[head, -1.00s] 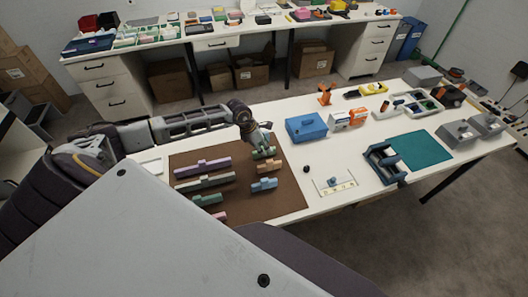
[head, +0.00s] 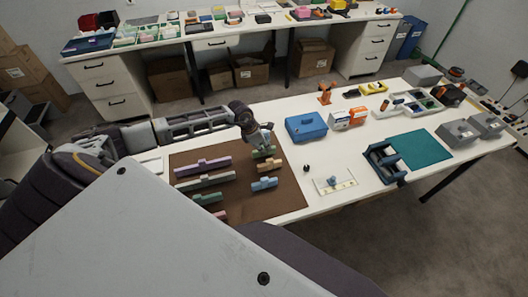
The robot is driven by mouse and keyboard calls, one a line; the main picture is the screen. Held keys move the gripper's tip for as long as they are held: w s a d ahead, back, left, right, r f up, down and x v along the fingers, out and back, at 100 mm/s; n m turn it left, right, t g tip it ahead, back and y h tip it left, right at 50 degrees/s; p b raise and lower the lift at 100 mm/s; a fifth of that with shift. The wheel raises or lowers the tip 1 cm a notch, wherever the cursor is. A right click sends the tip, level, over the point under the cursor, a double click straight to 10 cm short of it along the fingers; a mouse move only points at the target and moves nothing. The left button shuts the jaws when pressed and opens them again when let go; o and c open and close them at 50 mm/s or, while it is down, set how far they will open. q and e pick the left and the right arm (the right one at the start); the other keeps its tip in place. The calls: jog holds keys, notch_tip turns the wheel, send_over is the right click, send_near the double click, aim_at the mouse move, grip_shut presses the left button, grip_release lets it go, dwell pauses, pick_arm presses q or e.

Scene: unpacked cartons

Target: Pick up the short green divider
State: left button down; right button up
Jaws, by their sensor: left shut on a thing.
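A short light green divider (head: 264,154) is at the far right part of the brown mat (head: 240,207). My left gripper (head: 263,149) is over it and shut on it, hiding part of its top. I cannot tell whether the divider is clear of the mat. A darker green divider (head: 208,199) lies at the left of the mat, apart from the gripper. My right gripper is not in view.
On the mat also lie a purple divider (head: 203,167), a long pale grey-green divider (head: 205,182), a tan one (head: 269,166), a blue one (head: 264,184) and a pink one (head: 219,216). A blue box (head: 306,127) stands right of the mat.

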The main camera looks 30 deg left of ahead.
aim_at(263, 146)
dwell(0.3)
pick_arm(q)
jog(key=shift+r, duration=0.85)
notch_tip(263, 146, up, 7)
jog(key=shift+f+b, duration=0.1)
jog(key=shift+b, duration=0.55)
jog(key=shift+r, duration=0.75)
jog(key=shift+a, duration=0.1)
